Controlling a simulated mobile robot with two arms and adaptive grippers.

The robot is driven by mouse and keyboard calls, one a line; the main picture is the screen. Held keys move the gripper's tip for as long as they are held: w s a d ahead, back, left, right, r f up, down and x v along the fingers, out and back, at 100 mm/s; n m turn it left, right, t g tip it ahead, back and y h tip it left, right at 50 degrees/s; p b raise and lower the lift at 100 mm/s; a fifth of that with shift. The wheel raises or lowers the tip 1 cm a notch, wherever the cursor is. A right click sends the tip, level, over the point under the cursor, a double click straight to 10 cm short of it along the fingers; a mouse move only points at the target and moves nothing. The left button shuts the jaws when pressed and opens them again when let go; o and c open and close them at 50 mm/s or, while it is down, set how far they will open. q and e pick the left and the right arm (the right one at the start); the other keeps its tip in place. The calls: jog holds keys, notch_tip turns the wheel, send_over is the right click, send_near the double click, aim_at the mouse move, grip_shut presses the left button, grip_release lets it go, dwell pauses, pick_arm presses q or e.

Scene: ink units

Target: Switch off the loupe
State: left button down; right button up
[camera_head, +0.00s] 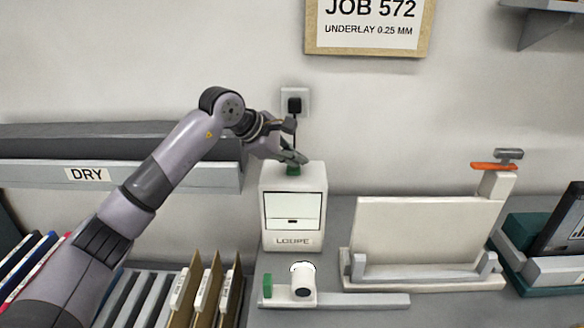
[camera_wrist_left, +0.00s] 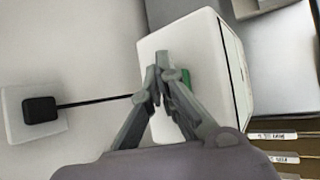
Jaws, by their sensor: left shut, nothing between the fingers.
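The loupe (camera_head: 292,240) is a white box with a "LOUPE" label and a pale front window, standing on the grey bench. A green switch (camera_head: 292,170) sits on its top. My left gripper (camera_head: 301,158) is shut and empty, its tips right at the green switch. In the left wrist view, the shut fingers (camera_wrist_left: 162,62) lie over the white top of the loupe (camera_wrist_left: 215,60), with the green switch (camera_wrist_left: 186,78) partly hidden beside them. I cannot tell whether they touch. My right gripper is not in view.
A black plug (camera_head: 294,105) sits in the wall socket behind the loupe, its cord running down to it. A small white device (camera_head: 303,281) with a green block (camera_head: 267,286) stands in front. A white panel stand (camera_head: 425,235) is right. Folders (camera_head: 205,295) stand front left.

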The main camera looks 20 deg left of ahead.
aim_at(295, 170)
pick_arm(q)
jog(key=shift+f+b, duration=0.35)
jog(key=shift+f, duration=0.1)
jog(key=shift+r, duration=0.35)
jog(key=shift+r+p, duration=0.1)
jog(key=shift+p, duration=0.2)
jog(key=shift+r+p, duration=1.9)
jog(key=shift+r, duration=1.15)
jog(key=shift+f, duration=0.1)
